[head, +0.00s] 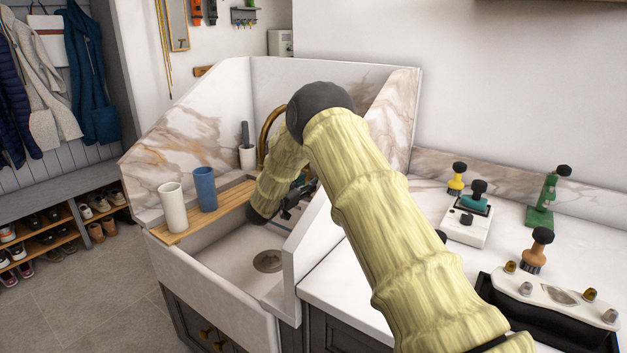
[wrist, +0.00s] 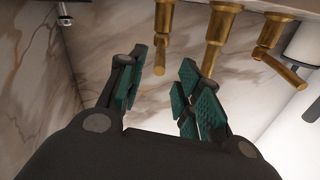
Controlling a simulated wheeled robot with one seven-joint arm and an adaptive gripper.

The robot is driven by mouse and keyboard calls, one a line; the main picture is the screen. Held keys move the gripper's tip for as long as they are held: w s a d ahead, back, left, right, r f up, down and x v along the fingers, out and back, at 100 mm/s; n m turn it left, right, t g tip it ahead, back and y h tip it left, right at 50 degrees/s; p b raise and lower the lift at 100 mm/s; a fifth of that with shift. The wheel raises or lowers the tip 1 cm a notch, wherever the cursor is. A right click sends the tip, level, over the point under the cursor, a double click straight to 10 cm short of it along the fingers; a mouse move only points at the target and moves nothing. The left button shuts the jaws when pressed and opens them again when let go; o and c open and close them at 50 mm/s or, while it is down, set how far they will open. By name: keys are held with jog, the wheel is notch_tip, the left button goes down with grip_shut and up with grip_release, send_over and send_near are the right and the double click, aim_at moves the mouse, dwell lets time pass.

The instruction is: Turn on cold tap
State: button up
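In the wrist view a brass tap shows at the top, with its spout (wrist: 214,45) in the middle. One brass lever handle (wrist: 161,55) is left of the spout and another (wrist: 277,62) is right of it; I cannot tell which is cold. My gripper (wrist: 163,66) is open, with teal pads apart and nothing held. The left handle's end appears between the fingertips; I cannot tell whether they touch it. In the head view the curved brass tap (head: 267,128) is partly hidden by my arm, and my gripper (head: 292,206) is over the sink, partly covered.
The sink (head: 222,248) has high marbled splash walls around it. A wooden rack (head: 203,212) bears a white cup (head: 172,208) and a blue cup (head: 205,189). A raised white side wall (head: 305,248) separates the sink from the right counter, which holds several brushes and tools.

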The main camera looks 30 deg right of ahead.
jog(key=shift+x, duration=2.2)
grip_shut()
